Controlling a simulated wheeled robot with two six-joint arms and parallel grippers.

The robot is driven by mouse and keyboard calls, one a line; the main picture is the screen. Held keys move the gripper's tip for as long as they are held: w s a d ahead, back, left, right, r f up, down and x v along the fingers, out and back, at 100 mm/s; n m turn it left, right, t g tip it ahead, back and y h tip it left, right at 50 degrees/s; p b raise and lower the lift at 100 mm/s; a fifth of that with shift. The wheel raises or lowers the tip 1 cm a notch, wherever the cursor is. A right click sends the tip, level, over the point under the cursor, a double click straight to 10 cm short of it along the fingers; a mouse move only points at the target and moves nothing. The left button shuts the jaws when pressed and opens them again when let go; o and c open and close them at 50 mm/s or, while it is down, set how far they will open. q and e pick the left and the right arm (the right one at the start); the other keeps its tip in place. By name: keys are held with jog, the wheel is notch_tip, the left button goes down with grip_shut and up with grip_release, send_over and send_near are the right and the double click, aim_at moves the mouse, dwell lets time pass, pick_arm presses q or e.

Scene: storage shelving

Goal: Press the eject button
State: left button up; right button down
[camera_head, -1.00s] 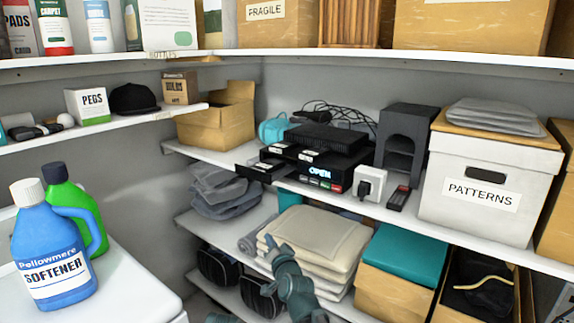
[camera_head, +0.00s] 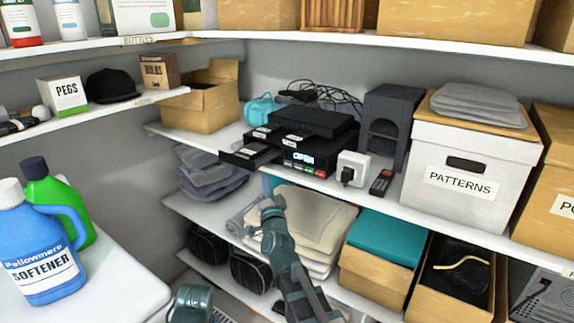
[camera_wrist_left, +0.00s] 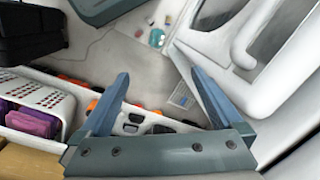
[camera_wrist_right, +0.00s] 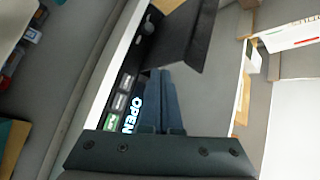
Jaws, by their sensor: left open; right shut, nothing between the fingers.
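A black disc player (camera_head: 315,172) sits on the middle shelf, its front showing a lit "OPEN" display (camera_head: 302,158) and a row of small coloured buttons. A drawer-like tray (camera_head: 246,156) sticks out at its left. In the right wrist view the "OPEN" display (camera_wrist_right: 132,115), a green button (camera_wrist_right: 111,122) and grey buttons (camera_wrist_right: 120,101) show beside my fingers. I cannot read which is eject. My right gripper (camera_head: 268,203) is shut and empty, below and in front of the player. My left gripper (camera_wrist_left: 155,62) is open and empty, low over the floor area.
A white plug adapter (camera_head: 352,168) and a remote (camera_head: 381,182) lie right of the player. Folded cream cloths (camera_head: 318,220) fill the shelf below. A white "PATTERNS" box (camera_head: 465,165) stands to the right.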

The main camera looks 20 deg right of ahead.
aim_at(284, 161)
jog(key=shift+w+d, duration=0.85)
jog(key=shift+d, duration=0.3)
jog(key=shift+w+d, duration=0.9)
jog(key=shift+d, duration=0.2)
jog(key=shift+w+d, duration=0.85)
jog(key=shift+d, duration=0.3)
jog(key=shift+w+d, duration=0.1)
jog(key=shift+w+d, duration=0.15)
jog(key=shift+d, duration=0.1)
jog(key=shift+w+d, duration=0.25)
jog(key=shift+s, duration=0.1)
dwell(0.6)
jog(key=shift+s+a, duration=0.4)
jog(key=shift+a, duration=0.2)
jog(key=s+a, duration=0.1)
jog(key=a, duration=0.1)
jog(key=s+a, duration=0.2)
dwell(0.4)
